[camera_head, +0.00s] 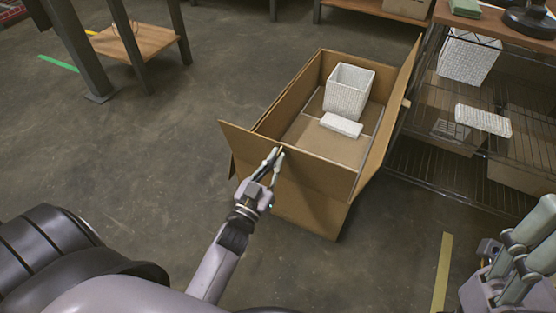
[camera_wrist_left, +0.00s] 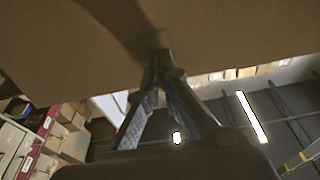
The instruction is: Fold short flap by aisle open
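An open cardboard box (camera_head: 292,197) stands on the floor in the middle of the head view. One flap (camera_head: 392,115) stands up along its right side, and another flap (camera_head: 238,143) sticks out at the near left corner. My left gripper (camera_head: 277,152) is at the box's near upper edge, beside that corner. In the left wrist view its fingertips (camera_wrist_left: 163,58) come together against brown cardboard (camera_wrist_left: 70,45). I cannot tell whether any cardboard is between them. My right gripper (camera_head: 500,268) is at the lower right, away from the box; its fingertips are unclear.
A white woven basket (camera_head: 348,95) and a white block (camera_head: 341,125) are inside the box. A wire shelf (camera_head: 440,165) with another basket (camera_head: 468,57) stands close on the right. A wooden-shelved table (camera_head: 135,42) is at the upper left. The floor left of the box is clear.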

